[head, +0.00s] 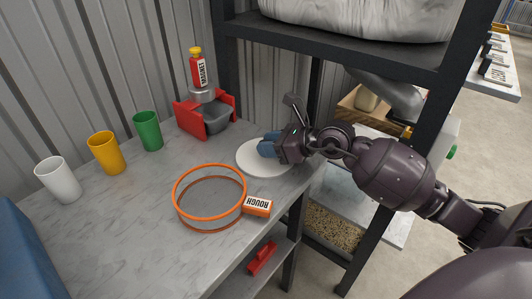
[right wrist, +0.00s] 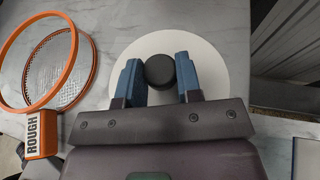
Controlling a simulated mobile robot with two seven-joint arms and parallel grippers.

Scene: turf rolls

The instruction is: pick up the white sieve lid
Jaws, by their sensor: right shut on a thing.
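The white sieve lid (head: 250,157) is a flat round disc on the grey marble counter, near its right edge. It also shows in the right wrist view (right wrist: 213,66), with a dark round knob (right wrist: 160,71) at its middle. My right gripper (head: 268,146) is over the lid, its blue fingers on either side of the knob. In the right wrist view the right gripper (right wrist: 160,80) is shut on the knob. Whether the lid is lifted off the counter I cannot tell. My left gripper is not in view.
White (head: 59,180), yellow (head: 106,153) and green (head: 148,131) cups stand farther left. A dark shelf post stands right.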

